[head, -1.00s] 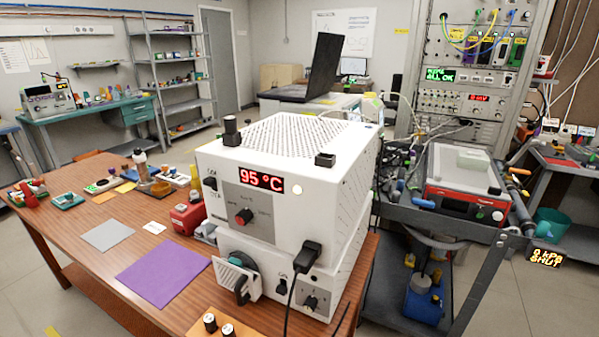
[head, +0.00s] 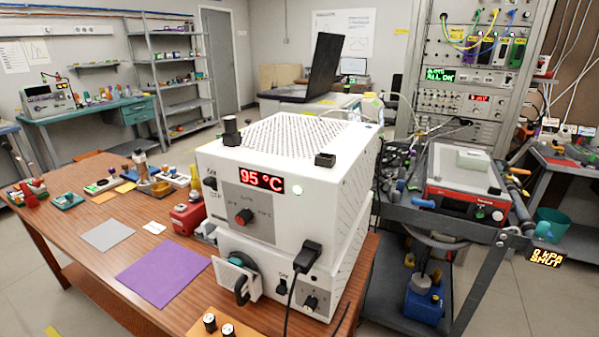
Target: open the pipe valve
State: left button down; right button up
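A small black display (head: 545,257) at the right edge reads "0 kPa SHUT" in yellow letters. Dark pipework with orange parts (head: 516,182) runs along the right side of the grey cart. A blue handle-like part (head: 423,203) sticks out at the cart's left front. Which of these is the pipe valve is not clear at this size. Neither of my grippers is in view.
A white instrument (head: 262,225) reading "95 °C" stands on the wooden table (head: 75,215) with a purple mat (head: 163,273). The grey cart (head: 455,227) carries a red-and-white device (head: 465,185); a blue pump (head: 424,302) sits below.

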aim_at(511, 170)
jog(key=i+l+z, duration=0.2)
jog(key=l, duration=0.35)
jog(key=i+l+z, duration=0.2)
jog(key=l, duration=0.3)
jog(key=i+l+z, duration=0.2)
jog(key=l, duration=0.3)
jog(key=i+l+z, duration=0.2)
jog(key=l, duration=0.25)
jog(key=i+l+z, duration=0.2)
jog(key=l, duration=0.25)
